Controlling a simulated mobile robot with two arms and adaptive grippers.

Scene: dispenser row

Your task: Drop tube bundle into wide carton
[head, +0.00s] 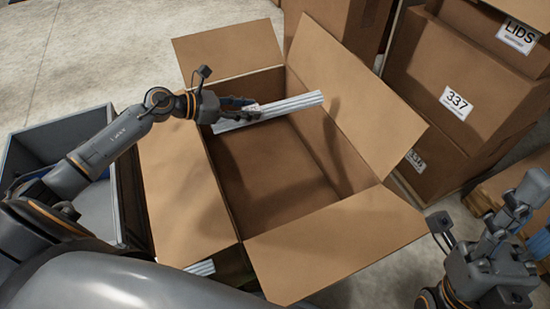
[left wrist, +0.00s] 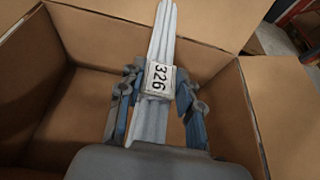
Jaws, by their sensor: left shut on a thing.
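The tube bundle (head: 290,104) is a pale, ribbed bundle of long tubes. My left gripper (head: 241,113) is shut on it near its left end and holds it level over the far part of the wide carton's opening. In the left wrist view the bundle (left wrist: 163,28) runs away from me between the fingers (left wrist: 158,100) and bears a white label reading 326. The wide carton (head: 265,175) is brown, with its flaps spread open; the visible part of its floor looks bare. My right gripper (head: 508,212) is empty at the right, outside the carton; its finger opening is unclear.
A grey bin (head: 62,133) stands left of the carton. Stacked closed boxes (head: 452,95) with labels stand at the right, and another box (head: 340,20) stands behind. Some striped pale items (head: 201,268) show below the near left flap. Open concrete floor lies at the upper left.

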